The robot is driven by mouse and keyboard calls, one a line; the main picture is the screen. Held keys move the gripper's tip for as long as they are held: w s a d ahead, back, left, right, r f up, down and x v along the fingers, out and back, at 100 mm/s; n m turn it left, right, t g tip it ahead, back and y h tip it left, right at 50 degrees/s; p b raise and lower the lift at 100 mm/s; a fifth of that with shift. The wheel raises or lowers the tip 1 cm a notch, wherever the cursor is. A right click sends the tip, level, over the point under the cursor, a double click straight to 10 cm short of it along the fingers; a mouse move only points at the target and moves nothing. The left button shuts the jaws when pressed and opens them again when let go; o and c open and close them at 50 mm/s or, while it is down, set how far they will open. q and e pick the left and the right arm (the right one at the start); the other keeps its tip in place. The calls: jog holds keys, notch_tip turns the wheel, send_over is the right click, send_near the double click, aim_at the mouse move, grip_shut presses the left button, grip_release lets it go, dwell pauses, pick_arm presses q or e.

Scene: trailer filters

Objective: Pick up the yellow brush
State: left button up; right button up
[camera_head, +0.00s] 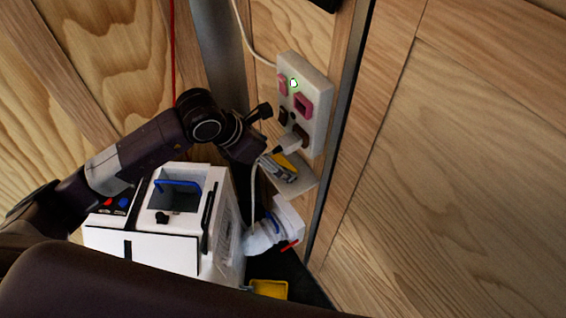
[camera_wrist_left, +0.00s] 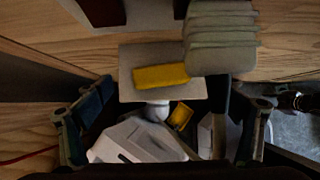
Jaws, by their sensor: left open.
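A yellow brush (camera_head: 288,162) lies on a small light-grey ledge (camera_head: 302,184) below a wall socket panel. In the left wrist view the brush (camera_wrist_left: 160,77) shows as a yellow block on the pale ledge (camera_wrist_left: 135,93), above the middle of the picture. My left gripper (camera_head: 270,163) is just in front of the ledge and partly covers the brush in the head view. Its two fingers stand wide apart at the left and right of the wrist view (camera_wrist_left: 163,118), open, with the brush beyond them and not held. My right gripper is not in view.
A grey plug (camera_head: 288,145) with a cord sits in the socket panel (camera_head: 318,85), close above the brush; its ribbed body shows in the wrist view (camera_wrist_left: 220,40). A white box (camera_head: 180,245) stands below my arm. Another yellow object (camera_head: 268,289) lies lower down.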

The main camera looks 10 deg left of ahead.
aim_at(282, 163)
pick_arm(q)
jog(key=x, duration=0.2)
jog(key=p+x, duration=0.1)
jog(key=x, duration=0.1)
jog(key=shift+s+f, duration=0.2)
jog(key=shift+s, duration=0.1)
jog(key=shift+w+d+f, duration=0.15)
jog(key=shift+w+f, duration=0.1)
jog(key=shift+f, duration=0.2)
jog(key=c, duration=1.3)
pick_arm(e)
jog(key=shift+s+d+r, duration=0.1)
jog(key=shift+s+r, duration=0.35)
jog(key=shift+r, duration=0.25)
pick_arm(q)
jog(key=shift+o, duration=0.2)
jog(key=shift+r, duration=0.15)
notch_tip(282, 163, up, 4)
jog(key=p, duration=0.2)
jog(key=shift+p, duration=0.3)
jog(key=s+a+b, duration=0.5)
jog(key=s+a, duration=0.7)
jog(key=shift+s+a+f, duration=0.35)
jog(key=shift+s, duration=0.05)
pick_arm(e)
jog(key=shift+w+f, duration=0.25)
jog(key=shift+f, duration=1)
